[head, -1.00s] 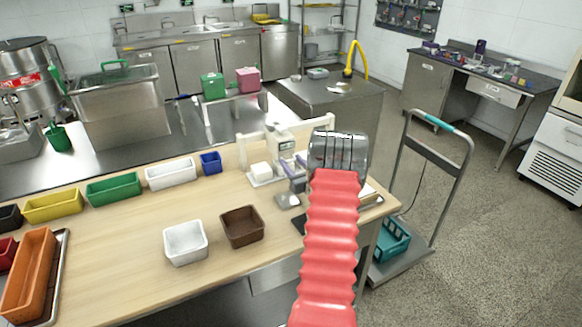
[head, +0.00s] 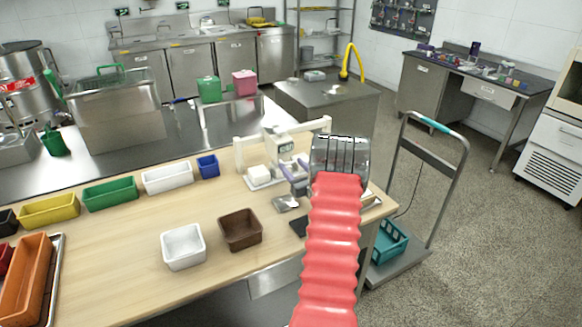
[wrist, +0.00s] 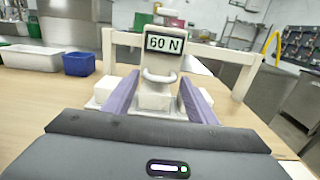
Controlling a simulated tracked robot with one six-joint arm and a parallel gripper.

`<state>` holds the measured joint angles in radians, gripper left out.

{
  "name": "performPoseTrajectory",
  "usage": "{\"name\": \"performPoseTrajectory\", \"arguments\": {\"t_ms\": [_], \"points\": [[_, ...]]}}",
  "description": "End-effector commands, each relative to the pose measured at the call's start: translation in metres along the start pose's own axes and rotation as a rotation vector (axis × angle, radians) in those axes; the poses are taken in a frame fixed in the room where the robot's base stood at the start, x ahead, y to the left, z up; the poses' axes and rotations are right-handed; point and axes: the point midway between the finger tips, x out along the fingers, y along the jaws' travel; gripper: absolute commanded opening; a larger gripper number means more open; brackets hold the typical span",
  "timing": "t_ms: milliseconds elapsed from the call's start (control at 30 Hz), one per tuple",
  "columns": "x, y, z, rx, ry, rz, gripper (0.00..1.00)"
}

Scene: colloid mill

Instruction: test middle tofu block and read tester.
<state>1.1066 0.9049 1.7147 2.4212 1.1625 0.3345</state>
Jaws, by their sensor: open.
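The white tester (wrist: 160,48) stands straight ahead in the wrist view, and its display reads 60 N. It also shows in the head view (head: 279,140), where the reading is too small to make out. My gripper (wrist: 160,80) is open, with its purple fingers on either side of the tester's curved handle and the middle tofu block (wrist: 153,97) below it. I cannot tell whether the fingers touch anything. Another white block (wrist: 104,88) lies left of the fingers, also visible in the head view (head: 259,173). A pale block shows partly behind the right finger.
A white bin (head: 183,247) and a brown bin (head: 240,230) stand on the wooden table's front. Blue (head: 208,167), white, green and yellow bins line its back edge. A trolley (head: 415,200) stands right of the table. The table between the bin groups is clear.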

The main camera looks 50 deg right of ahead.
Motion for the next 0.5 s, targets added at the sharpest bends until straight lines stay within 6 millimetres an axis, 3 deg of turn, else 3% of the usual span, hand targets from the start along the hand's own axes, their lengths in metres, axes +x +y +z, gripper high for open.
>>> {"name": "performPoseTrajectory", "arguments": {"t_ms": [500], "points": [[-0.084, 0.0, 0.0, 0.001, 0.001, -0.002, 0.52]]}}
